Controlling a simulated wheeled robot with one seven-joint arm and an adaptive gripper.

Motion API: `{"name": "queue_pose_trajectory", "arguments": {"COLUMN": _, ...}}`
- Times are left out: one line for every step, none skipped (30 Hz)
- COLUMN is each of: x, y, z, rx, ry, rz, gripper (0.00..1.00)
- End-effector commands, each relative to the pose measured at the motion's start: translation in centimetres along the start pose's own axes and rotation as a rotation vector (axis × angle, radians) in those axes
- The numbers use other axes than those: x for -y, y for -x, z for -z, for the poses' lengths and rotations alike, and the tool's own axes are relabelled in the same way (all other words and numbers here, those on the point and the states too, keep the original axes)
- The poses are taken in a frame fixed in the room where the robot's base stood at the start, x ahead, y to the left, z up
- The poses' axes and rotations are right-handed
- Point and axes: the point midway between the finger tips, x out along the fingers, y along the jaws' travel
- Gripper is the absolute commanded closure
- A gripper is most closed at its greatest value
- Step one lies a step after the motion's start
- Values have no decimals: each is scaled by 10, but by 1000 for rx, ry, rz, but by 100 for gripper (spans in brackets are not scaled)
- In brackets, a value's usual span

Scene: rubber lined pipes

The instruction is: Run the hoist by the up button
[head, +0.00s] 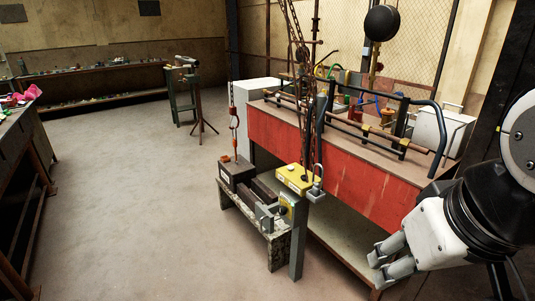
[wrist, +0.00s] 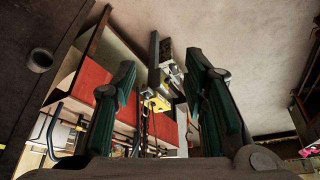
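The up button cannot be told apart at this size. The hoist chain and hook (head: 233,118) hang to the left, above a dark block (head: 237,172) on a low bench. My gripper (head: 374,268) is at the lower right, apart from the box, with its fingers spread and empty. In the wrist view my gripper (wrist: 162,72) shows green pads, with the yellow box (wrist: 156,103) far off between the fingers.
A long red-sided workbench (head: 320,145) with pipes and rails stands behind the box. The low bench (head: 268,232) stands left of the post. Open floor (head: 150,220) lies to the left, with a tripod stand (head: 195,100) further back.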

Motion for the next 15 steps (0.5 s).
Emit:
{"name": "queue_pose_trajectory", "arguments": {"x": 0, "y": 0, "z": 0, "rx": 0, "ry": 0, "rz": 0, "gripper": 60}}
{"name": "queue_pose_trajectory", "arguments": {"x": 0, "y": 0, "z": 0, "rx": 0, "ry": 0, "rz": 0, "gripper": 60}}
{"name": "queue_pose_trajectory", "arguments": {"x": 0, "y": 0, "z": 0, "rx": 0, "ry": 0, "rz": 0, "gripper": 60}}
{"name": "queue_pose_trajectory", "arguments": {"x": 0, "y": 0, "z": 0, "rx": 0, "ry": 0, "rz": 0, "gripper": 60}}
{"name": "queue_pose_trajectory", "arguments": {"x": 0, "y": 0, "z": 0, "rx": 0, "ry": 0, "rz": 0, "gripper": 60}}
{"name": "queue_pose_trajectory", "arguments": {"x": 0, "y": 0, "z": 0, "rx": 0, "ry": 0, "rz": 0, "gripper": 69}}
{"name": "queue_pose_trajectory", "arguments": {"x": 0, "y": 0, "z": 0, "rx": 0, "ry": 0, "rz": 0, "gripper": 76}}
{"name": "queue_pose_trajectory", "arguments": {"x": 0, "y": 0, "z": 0, "rx": 0, "ry": 0, "rz": 0, "gripper": 83}}
{"name": "queue_pose_trajectory", "arguments": {"x": 0, "y": 0, "z": 0, "rx": 0, "ry": 0, "rz": 0, "gripper": 92}}
{"name": "queue_pose_trajectory", "arguments": {"x": 0, "y": 0, "z": 0, "rx": 0, "ry": 0, "rz": 0, "gripper": 99}}
{"name": "queue_pose_trajectory", "arguments": {"x": 0, "y": 0, "z": 0, "rx": 0, "ry": 0, "rz": 0, "gripper": 100}}
{"name": "queue_pose_trajectory", "arguments": {"x": 0, "y": 0, "z": 0, "rx": 0, "ry": 0, "rz": 0, "gripper": 100}}
{"name": "queue_pose_trajectory", "arguments": {"x": 0, "y": 0, "z": 0, "rx": 0, "ry": 0, "rz": 0, "gripper": 100}}
{"name": "queue_pose_trajectory", "arguments": {"x": 0, "y": 0, "z": 0, "rx": 0, "ry": 0, "rz": 0, "gripper": 100}}
{"name": "queue_pose_trajectory", "arguments": {"x": 0, "y": 0, "z": 0, "rx": 0, "ry": 0, "rz": 0, "gripper": 100}}
